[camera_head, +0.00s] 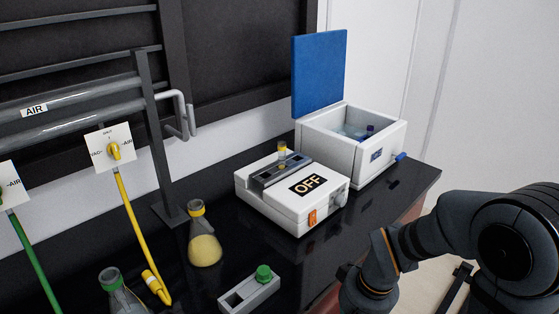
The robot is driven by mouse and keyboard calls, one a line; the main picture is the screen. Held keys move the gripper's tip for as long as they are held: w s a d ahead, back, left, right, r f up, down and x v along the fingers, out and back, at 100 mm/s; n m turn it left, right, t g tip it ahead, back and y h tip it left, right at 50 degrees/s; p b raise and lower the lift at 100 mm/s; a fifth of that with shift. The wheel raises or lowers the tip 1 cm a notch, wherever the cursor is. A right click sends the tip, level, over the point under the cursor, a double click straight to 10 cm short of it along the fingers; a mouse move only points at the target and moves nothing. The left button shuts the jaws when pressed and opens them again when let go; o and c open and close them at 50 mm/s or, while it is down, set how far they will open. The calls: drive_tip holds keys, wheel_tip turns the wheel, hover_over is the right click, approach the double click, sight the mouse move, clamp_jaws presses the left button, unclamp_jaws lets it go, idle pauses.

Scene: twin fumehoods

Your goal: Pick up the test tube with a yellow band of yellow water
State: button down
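A test tube with a yellow band (282,152) stands upright in the dark rack slot on top of a white box device (290,212) marked OFF. Only its upper part shows above the slot; its lower part and most of its contents are hidden. My arm reaches in from the right edge, bent downward, apart from the tube and in front of the bench. My gripper's fingers are not visible.
A white box (379,160) with its blue lid (319,74) raised stands behind the device. A yellow-liquid flask (204,243), another flask (115,292) and a grey block with a green-capped item (263,273) stand on the black bench. Hoses hang left.

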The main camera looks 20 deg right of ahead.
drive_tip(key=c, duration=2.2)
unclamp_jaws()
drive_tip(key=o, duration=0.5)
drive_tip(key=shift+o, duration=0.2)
